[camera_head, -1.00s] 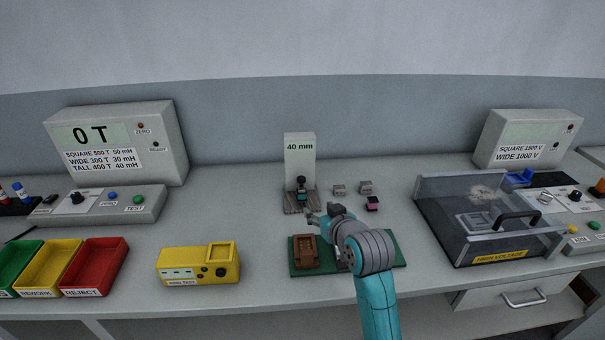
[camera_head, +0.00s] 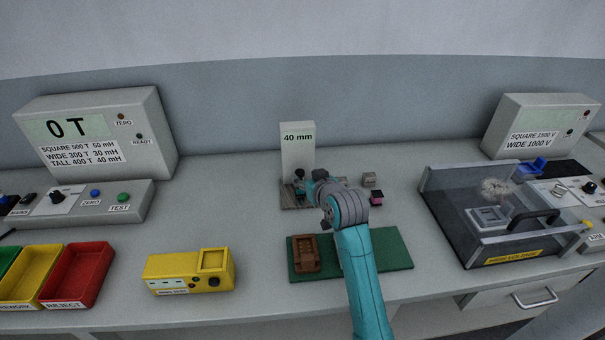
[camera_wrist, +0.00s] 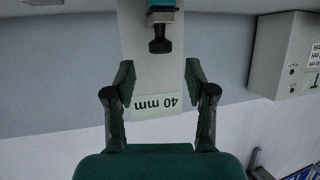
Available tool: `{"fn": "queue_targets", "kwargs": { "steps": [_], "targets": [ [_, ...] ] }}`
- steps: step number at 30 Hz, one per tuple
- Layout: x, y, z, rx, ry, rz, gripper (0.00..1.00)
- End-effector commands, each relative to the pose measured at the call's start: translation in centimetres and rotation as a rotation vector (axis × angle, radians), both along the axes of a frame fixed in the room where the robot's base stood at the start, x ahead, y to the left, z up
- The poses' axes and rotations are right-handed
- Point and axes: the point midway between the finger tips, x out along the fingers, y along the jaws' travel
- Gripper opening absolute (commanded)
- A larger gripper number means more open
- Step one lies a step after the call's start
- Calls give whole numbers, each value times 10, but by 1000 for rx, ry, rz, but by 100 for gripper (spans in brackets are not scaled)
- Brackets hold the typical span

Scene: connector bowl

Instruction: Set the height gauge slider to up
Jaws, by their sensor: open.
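The height gauge (camera_head: 297,146) is an upright pale plate marked "40 mm" on a flat base (camera_head: 290,206) at the back of the bench. Its slider has a black knob (camera_head: 300,173), low on the plate in the head view. The wrist view is upside down and shows the knob (camera_wrist: 160,44) with a teal part above it. My gripper (camera_wrist: 160,70) is open and empty, with its fingers apart in front of the plate. The knob lies in line with the finger gap, just past the tips in the picture. In the head view my gripper (camera_head: 310,185) partly hides the gauge's lower part.
A small grey block (camera_head: 369,180) and a pink-and-black part (camera_head: 376,198) stand right of the gauge. A green mat (camera_head: 390,250) with a brown holder (camera_head: 305,253) lies below my arm. A yellow meter (camera_head: 190,272) is left; a clear-lidded test box (camera_head: 490,215) is right.

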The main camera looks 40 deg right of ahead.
Motion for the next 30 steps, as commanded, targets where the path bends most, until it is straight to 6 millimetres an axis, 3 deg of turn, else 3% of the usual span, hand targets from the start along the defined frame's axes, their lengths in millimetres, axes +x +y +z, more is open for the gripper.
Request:
{"fn": "queue_targets", "kwargs": {
  "steps": [9, 20, 27, 30],
  "targets": [
    [33, -11, -14, 0, 0, 0, 55],
    [36, -12, -16, -1, 0, 0, 55],
    [36, -12, -16, -1, 0, 0, 0],
    [36, -12, -16, 0, 0, 0, 0]
  ]
}}
